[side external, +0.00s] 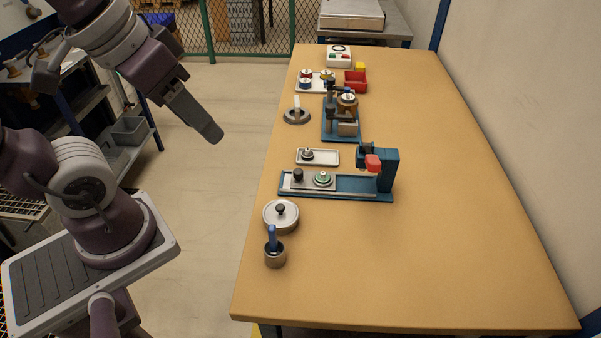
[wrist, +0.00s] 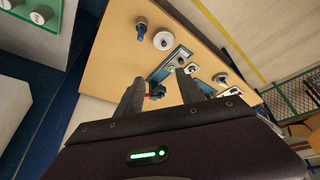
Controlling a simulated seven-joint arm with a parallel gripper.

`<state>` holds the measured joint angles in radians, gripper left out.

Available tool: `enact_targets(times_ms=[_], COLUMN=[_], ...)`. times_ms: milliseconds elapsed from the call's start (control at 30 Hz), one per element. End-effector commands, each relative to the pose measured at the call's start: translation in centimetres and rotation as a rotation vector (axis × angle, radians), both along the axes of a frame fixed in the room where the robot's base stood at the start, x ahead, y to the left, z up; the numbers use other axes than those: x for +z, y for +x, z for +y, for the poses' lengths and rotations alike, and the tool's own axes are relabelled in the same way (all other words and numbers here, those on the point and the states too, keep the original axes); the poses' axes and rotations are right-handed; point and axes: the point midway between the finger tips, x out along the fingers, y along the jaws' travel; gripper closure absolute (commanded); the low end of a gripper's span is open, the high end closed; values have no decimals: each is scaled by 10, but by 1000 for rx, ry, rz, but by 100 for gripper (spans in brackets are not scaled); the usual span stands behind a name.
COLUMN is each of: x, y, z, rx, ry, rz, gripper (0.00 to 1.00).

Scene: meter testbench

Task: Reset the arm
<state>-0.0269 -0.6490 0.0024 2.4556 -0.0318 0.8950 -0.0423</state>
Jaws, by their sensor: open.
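My gripper (side external: 207,130) hangs in the air to the left of the table in the side external view, clear of everything on it. In the wrist view my gripper (wrist: 158,80) shows two dark fingers spread apart with nothing between them. It is open and empty. My arm is folded back over its base at the left. The long tan table (side external: 430,240) carries the bench equipment, and none of it touches my gripper.
A blue fixture (side external: 392,172) with a red part and a sliding bed stands mid-table. A round lidded pot (side external: 281,217) and a small cup with a blue handle (side external: 274,254) sit nearer. A red bin (side external: 355,83) is farther back. The table's right side is clear.

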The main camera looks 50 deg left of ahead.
Motion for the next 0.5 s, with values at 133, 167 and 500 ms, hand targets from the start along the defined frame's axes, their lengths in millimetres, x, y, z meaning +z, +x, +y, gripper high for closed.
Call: enact_targets(times_ms=[133, 167, 500], x=[-2, -3, -2], y=[-17, -18, -18], z=[1, 1, 1], rx=[-74, -78, -76], ry=[52, 55, 54], rz=[-50, -51, -51], gripper=[56, 56, 56])
